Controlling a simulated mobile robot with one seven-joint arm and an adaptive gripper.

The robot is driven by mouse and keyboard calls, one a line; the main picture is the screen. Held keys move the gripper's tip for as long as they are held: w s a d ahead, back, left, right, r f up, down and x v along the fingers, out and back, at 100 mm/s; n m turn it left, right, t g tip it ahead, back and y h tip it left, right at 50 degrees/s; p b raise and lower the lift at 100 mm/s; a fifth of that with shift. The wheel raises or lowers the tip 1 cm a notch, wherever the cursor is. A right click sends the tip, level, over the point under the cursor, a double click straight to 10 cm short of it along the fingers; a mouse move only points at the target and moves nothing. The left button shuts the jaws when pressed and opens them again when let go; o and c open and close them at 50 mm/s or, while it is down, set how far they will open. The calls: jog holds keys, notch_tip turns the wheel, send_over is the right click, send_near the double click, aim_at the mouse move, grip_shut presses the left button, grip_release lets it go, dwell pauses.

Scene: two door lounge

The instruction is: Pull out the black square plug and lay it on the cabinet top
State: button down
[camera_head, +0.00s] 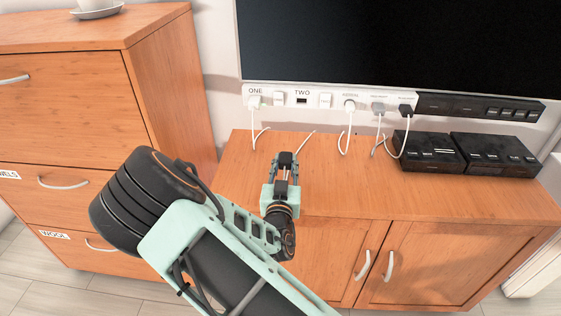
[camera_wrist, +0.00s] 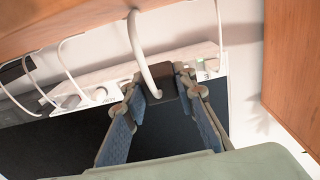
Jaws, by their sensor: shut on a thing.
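My gripper (camera_head: 286,158) is shut on the black square plug (camera_wrist: 171,82), above the cabinet top (camera_head: 350,185) near its left back part. The plug is clear of the white power strip (camera_head: 330,99). A white cable runs from it, and it shows as a dark block between my fingertips (camera_wrist: 160,88) in the wrist view. Whether the plug touches the wood cannot be told. On the strip, a dark slot (camera_head: 302,101) shows below the word TWO.
Other plugs with white cables sit in the strip, one at ONE (camera_head: 254,102), one further right (camera_head: 349,105). Black boxes (camera_head: 430,152) stand on the cabinet's right. A tall drawer unit (camera_head: 170,90) rises at the left. The cabinet's front middle is clear.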

jog(key=shift+s+a+f, duration=0.2)
jog(key=shift+s+a, duration=0.1)
jog(key=shift+a, duration=0.35)
jog(key=shift+f, duration=0.2)
jog(key=shift+f+b, duration=1.85)
jog(key=shift+f, duration=0.8)
jog(key=c, duration=1.5)
grip_release()
jog(key=shift+s, duration=0.2)
jog(key=shift+s+a, duration=0.15)
jog(key=shift+s, duration=2.6)
